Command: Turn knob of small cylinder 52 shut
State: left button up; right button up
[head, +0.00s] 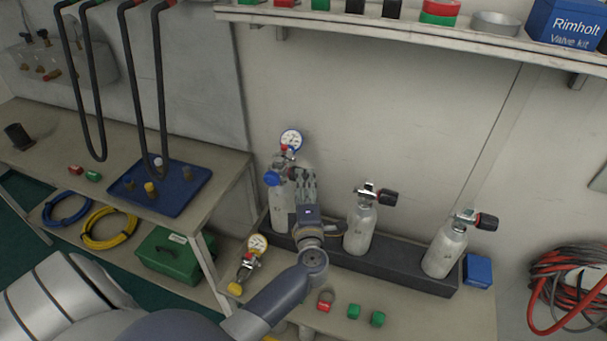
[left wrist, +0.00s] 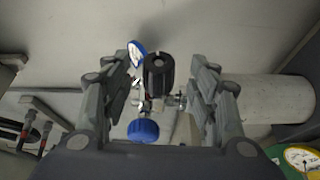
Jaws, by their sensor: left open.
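Three small pale cylinders stand in a dark rack (head: 400,270): a left one (head: 281,208) with a gauge (head: 291,139) and blue knob (head: 271,179), a middle one (head: 360,230) and a right one (head: 444,250). I cannot read a number 52 on any. My left gripper (head: 306,180) is open beside the top of the left cylinder. In the left wrist view a black knob (left wrist: 158,75) lies between its two fingers, with room on both sides. The blue knob (left wrist: 143,130) and the cylinder body (left wrist: 270,97) also show there. The gripper hides the black knob in the head view.
Black knobs stick out right from the middle (head: 388,198) and right (head: 487,221) cylinders. A loose regulator with gauge (head: 257,244) lies left of the rack. Red and green caps (head: 353,311) lie in front. A shelf (head: 400,30) runs above.

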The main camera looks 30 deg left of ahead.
pick_arm(q)
jog(key=shift+x, duration=2.2)
jog(key=shift+c, duration=0.6)
jog(key=c, duration=1)
